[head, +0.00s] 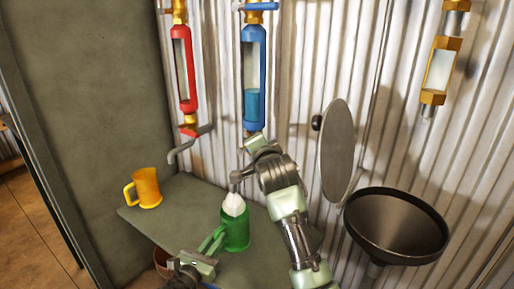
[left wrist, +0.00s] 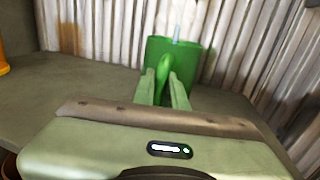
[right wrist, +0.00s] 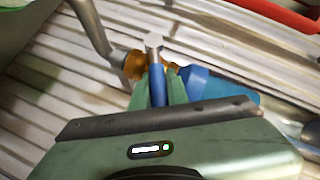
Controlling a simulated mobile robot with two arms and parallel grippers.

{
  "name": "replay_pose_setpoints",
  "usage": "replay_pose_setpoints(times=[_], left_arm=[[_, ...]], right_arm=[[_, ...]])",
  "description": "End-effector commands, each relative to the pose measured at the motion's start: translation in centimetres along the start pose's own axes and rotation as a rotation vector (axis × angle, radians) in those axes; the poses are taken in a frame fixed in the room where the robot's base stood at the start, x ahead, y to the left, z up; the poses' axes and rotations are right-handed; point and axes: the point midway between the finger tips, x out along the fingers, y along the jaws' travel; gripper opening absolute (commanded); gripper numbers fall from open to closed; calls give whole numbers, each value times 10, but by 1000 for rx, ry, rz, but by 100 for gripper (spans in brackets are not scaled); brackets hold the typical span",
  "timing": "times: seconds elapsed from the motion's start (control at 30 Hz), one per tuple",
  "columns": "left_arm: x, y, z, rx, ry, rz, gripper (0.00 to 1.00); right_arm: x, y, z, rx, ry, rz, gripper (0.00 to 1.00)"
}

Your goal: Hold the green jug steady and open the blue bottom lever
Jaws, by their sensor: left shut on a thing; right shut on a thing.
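The green jug (head: 236,232) stands upright on the grey-green shelf, under the spout (head: 236,180) of the blue dispenser. A white mass shows at its mouth. In the left wrist view a thin pale streak is at the mouth of the jug (left wrist: 188,62). My left gripper (head: 207,254) is shut on the jug's handle (left wrist: 163,75). My right gripper (head: 258,143) is at the lower end of the blue dispenser (head: 253,65). In the right wrist view it is shut on the blue lever (right wrist: 157,85). My right arm hides the lever in the head view.
An orange mug (head: 147,188) stands at the left of the shelf (head: 180,215). A red dispenser (head: 184,75) hangs left of the blue one. A round grey disc (head: 337,150) and a dark funnel (head: 396,226) are right of my right arm. A yellow-ended tube (head: 438,70) hangs at upper right.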

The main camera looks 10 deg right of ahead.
Motion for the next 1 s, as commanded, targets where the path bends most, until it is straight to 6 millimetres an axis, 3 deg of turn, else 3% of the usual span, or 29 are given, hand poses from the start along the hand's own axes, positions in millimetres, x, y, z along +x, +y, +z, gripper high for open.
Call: replay_pose_setpoints(times=[0.4, 0.9, 0.93, 1.0], left_arm=[[0, 0, 1, 0, -1, -1, 0], [0, 0, 1, 0, -2, -1, 0], [0, 0, 1, 0, -2, -1, 0], [0, 0, 1, 0, -2, -1, 0]], right_arm=[[2, -7, 1, -120, -36, 120, 0], [2, -7, 1, -132, -40, 132, 0], [2, -7, 1, -132, -40, 132, 21], [2, -8, 1, -132, -40, 132, 37]])
